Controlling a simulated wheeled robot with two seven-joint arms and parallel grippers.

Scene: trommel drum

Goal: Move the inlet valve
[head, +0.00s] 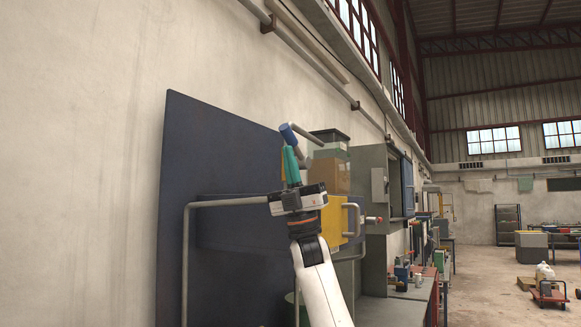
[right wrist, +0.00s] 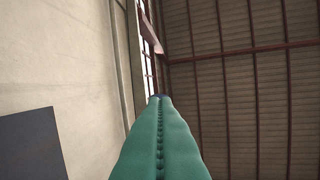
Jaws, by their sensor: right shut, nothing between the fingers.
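A lever with a blue grip (head: 288,134) and a grey shaft, which looks like the inlet valve's handle, stands tilted at the upper part of the machine. My right gripper (head: 291,164) points upward, its green fingers shut and empty. Its tips are just below the blue grip in the head view; I cannot tell whether they touch it. In the right wrist view the shut fingers (right wrist: 162,140) fill the lower middle, with a small dark blue bit showing at their tips. The valve's body is mostly hidden behind the gripper and arm. My left gripper is not in view.
A large dark blue panel (head: 205,160) stands against the wall on the left. A grey pipe rail (head: 225,202), a yellow part (head: 352,222) and a grey cabinet (head: 371,165) are close around my right wrist. Open floor lies far right, with a cart (head: 549,291).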

